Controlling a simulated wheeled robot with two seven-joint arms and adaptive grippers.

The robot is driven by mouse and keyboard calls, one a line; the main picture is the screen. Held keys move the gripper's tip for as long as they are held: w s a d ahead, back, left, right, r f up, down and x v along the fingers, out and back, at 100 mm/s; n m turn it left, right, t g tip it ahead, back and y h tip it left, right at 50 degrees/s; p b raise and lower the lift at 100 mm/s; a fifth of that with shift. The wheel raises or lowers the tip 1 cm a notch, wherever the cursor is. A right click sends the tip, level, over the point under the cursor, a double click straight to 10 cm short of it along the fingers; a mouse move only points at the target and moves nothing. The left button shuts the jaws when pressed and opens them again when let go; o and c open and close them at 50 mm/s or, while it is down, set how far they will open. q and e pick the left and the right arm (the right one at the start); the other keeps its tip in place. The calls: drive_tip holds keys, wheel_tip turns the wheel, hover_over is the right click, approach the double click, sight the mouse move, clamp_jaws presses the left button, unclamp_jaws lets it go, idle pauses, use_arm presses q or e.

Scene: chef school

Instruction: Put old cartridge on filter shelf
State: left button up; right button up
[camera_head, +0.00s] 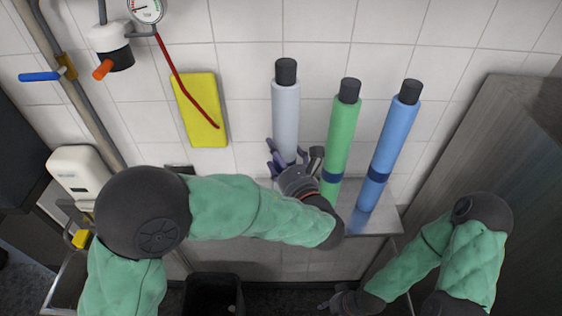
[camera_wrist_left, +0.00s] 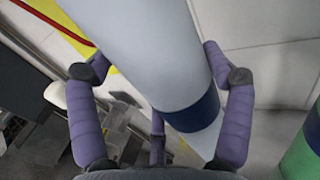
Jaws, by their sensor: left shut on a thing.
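A pale grey-white cartridge (camera_head: 286,115) with a dark cap stands upright in the head view, leftmost of three cartridges at the shelf. My left gripper (camera_head: 284,160) is shut around its lower part. In the left wrist view the fingers (camera_wrist_left: 160,95) flank the white cartridge (camera_wrist_left: 150,45), whose dark blue band shows near its lower end. A green cartridge (camera_head: 342,135) and a blue cartridge (camera_head: 390,140) stand to its right. The metal filter shelf (camera_head: 385,222) is under them, partly hidden by my left arm. My right gripper (camera_head: 328,303) is low, its fingers unclear.
A yellow panel (camera_head: 203,110) and a red hose (camera_head: 180,75) are on the tiled wall at left, with a pressure gauge (camera_head: 147,8) above. A dark bin (camera_head: 212,293) stands below. A grey cabinet (camera_head: 480,150) is at right. The green cartridge is close beside my left gripper.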

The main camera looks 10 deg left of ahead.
use_arm(q)
drive_tip(key=f, duration=0.3)
drive_tip(key=shift+w+f+p, duration=0.3)
drive_tip(key=shift+w+p, duration=0.05)
drive_tip(key=shift+w, duration=0.05)
drive_tip(key=shift+f, duration=0.1)
drive_tip(key=shift+f, duration=0.15)
drive_tip(key=o, duration=1.6)
drive_tip(key=shift+s, duration=0.1)
